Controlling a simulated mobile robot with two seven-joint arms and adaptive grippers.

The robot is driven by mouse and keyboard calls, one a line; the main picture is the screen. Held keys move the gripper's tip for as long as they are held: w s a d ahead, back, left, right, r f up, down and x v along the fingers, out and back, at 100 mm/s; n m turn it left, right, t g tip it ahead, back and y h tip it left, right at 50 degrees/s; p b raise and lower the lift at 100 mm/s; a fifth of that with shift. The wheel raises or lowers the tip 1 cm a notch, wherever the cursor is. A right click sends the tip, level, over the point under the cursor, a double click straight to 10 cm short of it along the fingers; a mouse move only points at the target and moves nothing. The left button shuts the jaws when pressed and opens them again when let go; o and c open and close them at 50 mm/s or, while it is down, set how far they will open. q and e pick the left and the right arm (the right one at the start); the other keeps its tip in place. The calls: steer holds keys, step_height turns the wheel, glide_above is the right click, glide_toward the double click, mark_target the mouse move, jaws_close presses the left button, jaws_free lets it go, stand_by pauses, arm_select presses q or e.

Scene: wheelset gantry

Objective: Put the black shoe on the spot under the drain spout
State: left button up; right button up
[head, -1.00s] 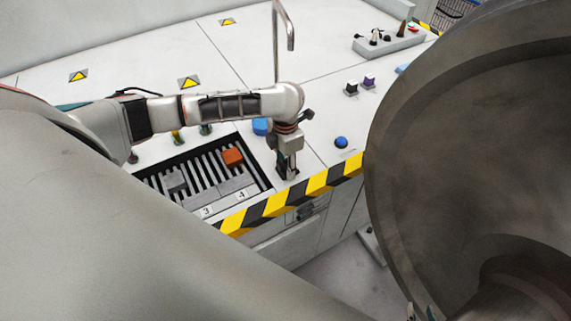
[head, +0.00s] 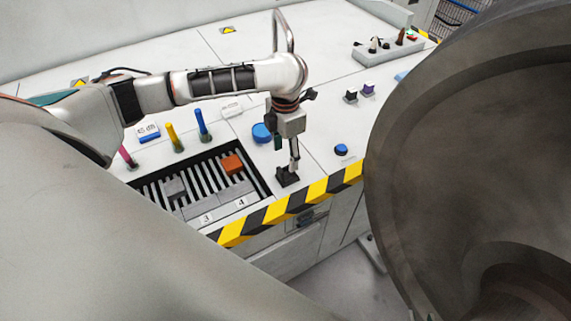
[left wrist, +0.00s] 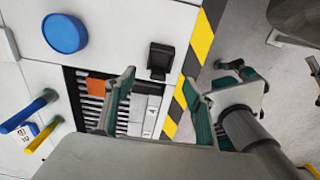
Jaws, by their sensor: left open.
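The black shoe (head: 287,177) stands on the white worktop, between the slotted tray and the striped front edge. In the left wrist view the black shoe (left wrist: 160,60) shows ahead of the fingertips, roughly between them. My left gripper (head: 294,158) is just above the shoe in the head view. Its two green-padded fingers are spread apart and empty in the left wrist view (left wrist: 158,88). The drain spout (head: 284,28) is a bent metal pipe behind my left arm. The spot under it is hidden by the arm. My right gripper is not seen.
A slotted tray (head: 152,190) holds an orange block (head: 232,164) and grey blocks. A large blue button (head: 262,132) and a small one (head: 341,149) flank the gripper. Coloured pegs (head: 175,138) stand left. A large dark round body (head: 470,150) blocks the right side.

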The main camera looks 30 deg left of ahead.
arm_select(q)
steer(key=shift+r, duration=1.6)
